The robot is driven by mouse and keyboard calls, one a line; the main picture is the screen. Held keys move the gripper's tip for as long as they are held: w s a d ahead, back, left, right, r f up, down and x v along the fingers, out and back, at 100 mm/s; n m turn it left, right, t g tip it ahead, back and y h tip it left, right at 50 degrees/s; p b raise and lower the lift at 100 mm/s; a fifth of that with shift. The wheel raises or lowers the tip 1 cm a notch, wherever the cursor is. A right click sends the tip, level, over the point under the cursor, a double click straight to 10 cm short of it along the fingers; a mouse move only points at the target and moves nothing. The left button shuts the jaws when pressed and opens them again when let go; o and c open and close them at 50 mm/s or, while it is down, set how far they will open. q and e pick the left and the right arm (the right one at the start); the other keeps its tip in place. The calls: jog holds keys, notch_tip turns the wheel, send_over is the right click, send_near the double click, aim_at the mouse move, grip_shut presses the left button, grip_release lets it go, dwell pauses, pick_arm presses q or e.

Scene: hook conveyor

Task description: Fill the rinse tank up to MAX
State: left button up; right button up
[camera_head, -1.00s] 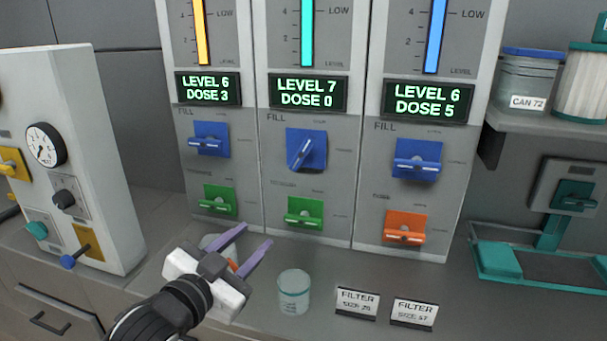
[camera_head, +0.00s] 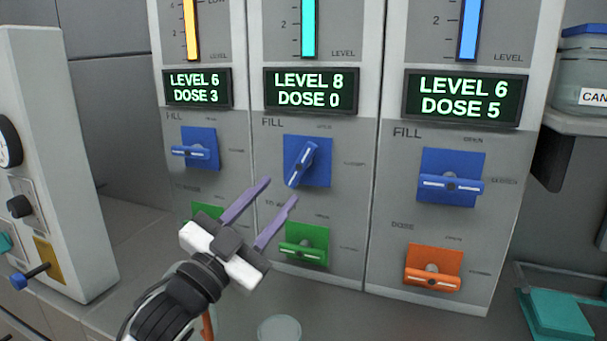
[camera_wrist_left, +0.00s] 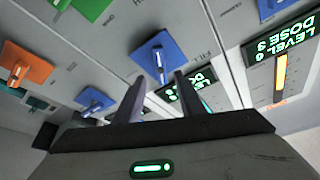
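The middle tank's display (camera_head: 311,90) reads LEVEL 8, DOSE 0, below a teal level bar (camera_head: 308,25). Its blue FILL valve handle (camera_head: 303,163) is turned diagonally, unlike the level FILL handles on the left panel (camera_head: 192,151) and right panel (camera_head: 451,184). No tank name is readable, so I cannot tell which is the rinse tank. My left gripper (camera_head: 281,191) is open and empty, its purple fingers apart just below and left of the middle FILL handle. In the left wrist view that blue valve (camera_wrist_left: 160,62) shows beyond the fingertips. My right gripper is not in view.
Below the FILL valves are green DOSE valves on the left and middle (camera_head: 305,247) panels and an orange one (camera_head: 433,267) on the right. A glass jar (camera_head: 279,328) stands on the counter. A gauge panel (camera_head: 45,180) stands at left, a shelf at right.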

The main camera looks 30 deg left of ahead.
aim_at(298, 168)
pick_arm(q)
jog(key=p+x, duration=0.1)
jog(key=x, duration=0.7)
jog(key=shift+r, duration=0.2)
jog(key=shift+w+r, duration=0.15)
jog(key=shift+w, duration=0.55)
grip_shut()
